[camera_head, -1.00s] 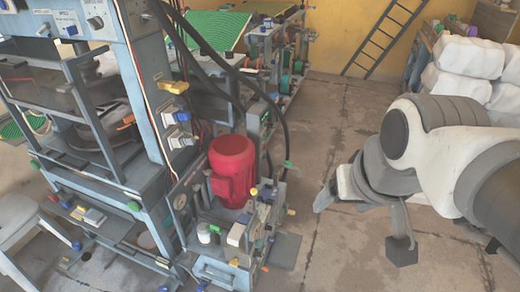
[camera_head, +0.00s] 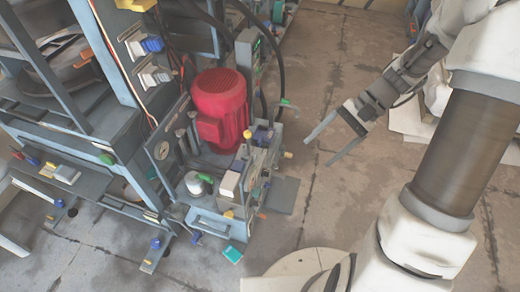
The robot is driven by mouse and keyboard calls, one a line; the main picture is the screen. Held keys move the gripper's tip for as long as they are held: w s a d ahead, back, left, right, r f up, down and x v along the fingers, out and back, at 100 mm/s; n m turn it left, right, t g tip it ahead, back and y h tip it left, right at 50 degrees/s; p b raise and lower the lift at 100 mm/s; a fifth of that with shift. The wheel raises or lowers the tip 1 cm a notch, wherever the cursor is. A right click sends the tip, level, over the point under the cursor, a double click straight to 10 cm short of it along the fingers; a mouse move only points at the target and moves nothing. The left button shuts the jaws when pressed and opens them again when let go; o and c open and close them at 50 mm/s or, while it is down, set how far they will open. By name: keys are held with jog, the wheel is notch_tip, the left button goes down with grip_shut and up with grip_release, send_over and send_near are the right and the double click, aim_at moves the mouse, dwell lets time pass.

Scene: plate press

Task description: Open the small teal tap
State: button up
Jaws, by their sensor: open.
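A small teal handle (camera_head: 233,254) shows low at the front of the press's pump unit, close to the floor; I take it for the teal tap, though its joint to the unit is hard to make out. A green-teal lever (camera_head: 288,103) also sticks out at the back right of the unit, behind the red motor.
The red motor (camera_head: 219,108) stands on the pump unit, with several small valves and a white canister around it. The blue-grey press frame (camera_head: 115,75) rises at the left. Black hoses hang behind the motor. The concrete floor (camera_head: 345,205) right of the unit is clear.

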notch_tip(320, 180, down, 16)
jog(key=w+d+m+t+y+b, duration=0.1)
jog(key=w+d+m+y+b, duration=0.1)
jog(key=m+y+b, duration=0.25)
jog(key=m+t+y+b, duration=0.5)
jog(key=m+t, duration=0.2)
jog(key=m, duration=0.2)
send_near(256, 193)
jog(key=b+x, duration=0.2)
jog(key=x, duration=0.6)
jog(key=shift+w, duration=0.15)
grip_shut()
